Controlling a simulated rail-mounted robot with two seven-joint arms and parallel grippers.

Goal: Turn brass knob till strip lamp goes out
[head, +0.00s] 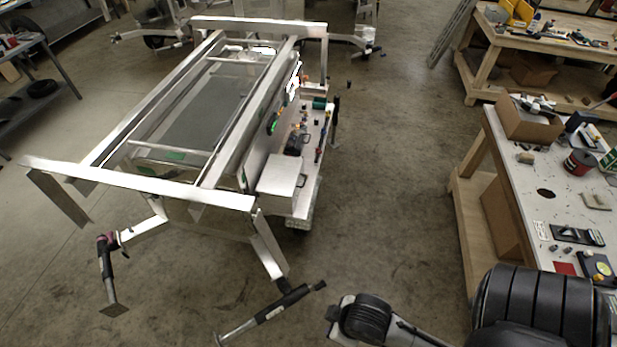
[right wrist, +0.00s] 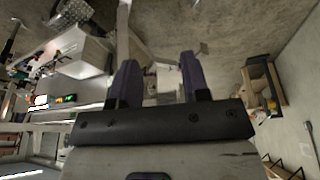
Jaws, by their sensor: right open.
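My right gripper (right wrist: 158,76) is open and empty in the right wrist view, its two dark purple fingers apart with nothing between them. It is away from the trailer's side panel. The aluminium trailer (head: 140,187) stands left of centre in the head view. Its side shelf (head: 312,150) carries small dark, green and orange parts. Bright white patches (head: 293,85) glow on the upright panel, perhaps the lit strip lamp; a bright white patch (right wrist: 39,101) also shows in the right wrist view. I cannot pick out the brass knob. My left gripper is not in view.
A white box (head: 283,178) sits at the shelf's near end. A workbench (head: 515,190) with tools and cartons stands at the right, another (head: 560,48) behind it. Jack legs (head: 107,270) stick out at the trailer's near end. Floor between trailer and benches is clear.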

